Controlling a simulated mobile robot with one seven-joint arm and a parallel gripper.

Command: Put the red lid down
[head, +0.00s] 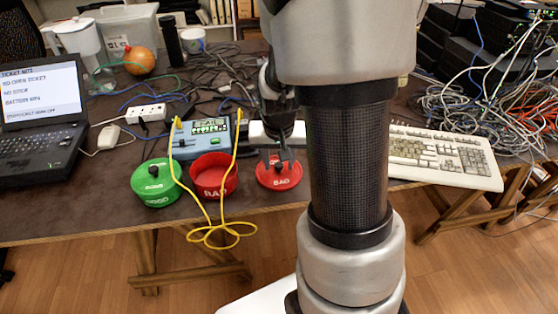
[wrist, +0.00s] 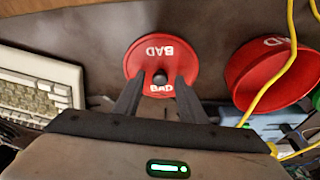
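The red lid (head: 279,181), marked BAD, appears to lie flat on the table to the right of the open red container (head: 212,182). The lid shows face-on in the wrist view (wrist: 161,53), with its dark knob (wrist: 160,77) near the middle. My gripper (head: 279,160) is over the lid. In the wrist view its two fingers (wrist: 159,82) stand on either side of the knob, with a visible gap on each side. The gripper looks open and holds nothing. The red container also shows in the wrist view (wrist: 262,82).
A green lidded container (head: 154,184) stands left of the red one. A keyboard (head: 440,152) lies to the right. Cables clutter the back.

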